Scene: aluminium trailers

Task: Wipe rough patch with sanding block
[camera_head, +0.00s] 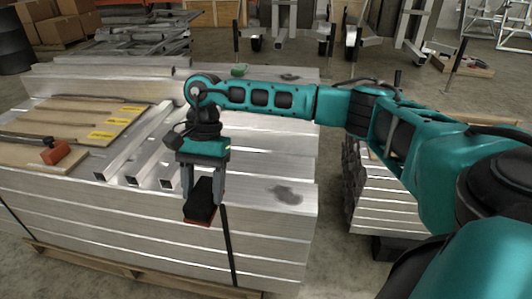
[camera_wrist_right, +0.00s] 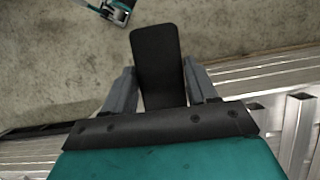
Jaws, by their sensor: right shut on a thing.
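My right gripper (camera_head: 203,186) is shut on the sanding block (camera_head: 201,201), a black block with a reddish-brown underside. It holds the block at the front edge of the stacked aluminium beams (camera_head: 265,225). In the right wrist view the block (camera_wrist_right: 158,60) stands out between the two grey fingers, with the floor behind it. A dark rough patch (camera_head: 287,194) lies on the beam top, to the right of the block and apart from it. Another dark smudge (camera_head: 290,77) shows farther back. My left gripper is not in view.
Square tubes (camera_head: 138,140) lie on the stack left of the gripper. Wooden boards with yellow labels (camera_head: 102,135) and an orange-red tool (camera_head: 55,152) lie at the far left. A second metal stack (camera_head: 385,195) stands to the right. A strap (camera_head: 228,245) runs down the front.

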